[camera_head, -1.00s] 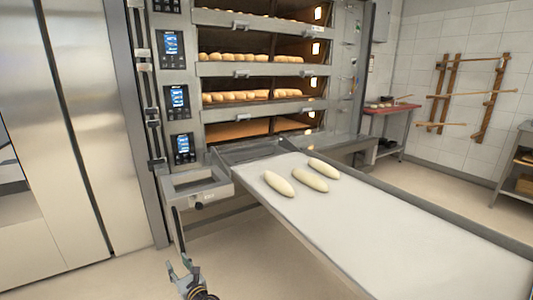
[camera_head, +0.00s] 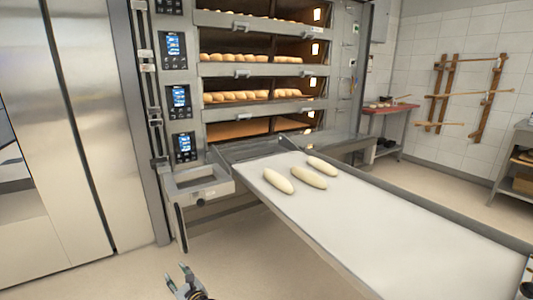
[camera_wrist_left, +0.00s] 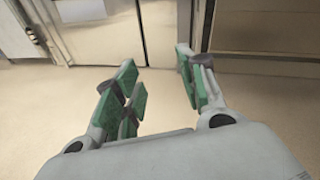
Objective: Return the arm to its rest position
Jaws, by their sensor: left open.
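My left gripper (camera_head: 178,272) is low at the bottom edge of the head view, over the bare floor, left of the loading board. Its two fingers are apart with nothing between them. In the left wrist view the open gripper (camera_wrist_left: 157,75) shows its green finger pads, with floor and metal fronts behind. At the bottom right corner of the head view a small dark and light piece shows, perhaps part of my right gripper; its fingers cannot be made out.
The long pale loading board (camera_head: 400,235) runs from the deck oven (camera_head: 262,70) toward the lower right. Three dough pieces (camera_head: 309,178) lie on its far end. A grey bracket tray (camera_head: 200,188) juts out beside it. The floor (camera_head: 110,275) at left is clear.

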